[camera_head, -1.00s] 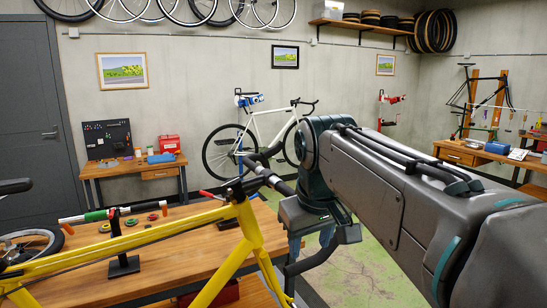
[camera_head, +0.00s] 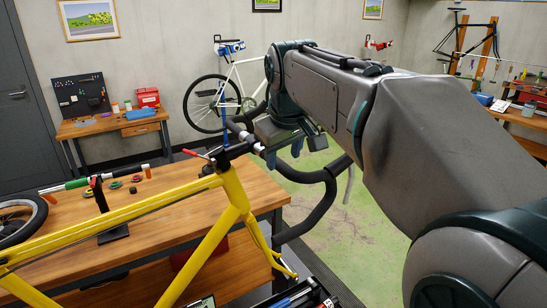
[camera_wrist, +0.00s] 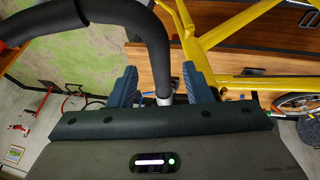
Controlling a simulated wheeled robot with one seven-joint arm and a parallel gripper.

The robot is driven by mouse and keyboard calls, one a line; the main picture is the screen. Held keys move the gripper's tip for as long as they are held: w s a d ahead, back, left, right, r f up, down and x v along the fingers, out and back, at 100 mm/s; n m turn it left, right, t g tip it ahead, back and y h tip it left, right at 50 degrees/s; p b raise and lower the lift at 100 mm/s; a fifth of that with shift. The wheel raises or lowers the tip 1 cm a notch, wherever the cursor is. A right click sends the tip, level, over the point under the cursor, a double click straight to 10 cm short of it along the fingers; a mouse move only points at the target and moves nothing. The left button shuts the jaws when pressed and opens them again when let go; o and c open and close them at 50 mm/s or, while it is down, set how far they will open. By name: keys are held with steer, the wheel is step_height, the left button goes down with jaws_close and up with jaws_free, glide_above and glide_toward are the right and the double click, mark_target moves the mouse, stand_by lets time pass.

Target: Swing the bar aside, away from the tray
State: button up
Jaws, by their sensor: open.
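The bar is a black, curved handlebar (camera_head: 328,190) at the front of the yellow bike frame (camera_head: 232,190). It loops out to the right of the bench. In the wrist view, the bar (camera_wrist: 152,38) runs down to a bare metal section between my fingers. My gripper (camera_head: 284,152) is over the bar in the head view. In the wrist view, the blue fingers of my gripper (camera_wrist: 160,88) are open, one on each side of the bar; contact cannot be told. A dark tray (camera_head: 322,291) with tools is partly visible at the bottom edge, below the bar.
The wooden bench (camera_head: 150,205) carries a black stand (camera_head: 108,215) and small coloured rings. A white bike (camera_head: 230,95) stands by the back wall. Green floor (camera_head: 365,225) is open to the right of the bar.

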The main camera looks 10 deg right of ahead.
steer(key=shift+x, duration=1.4)
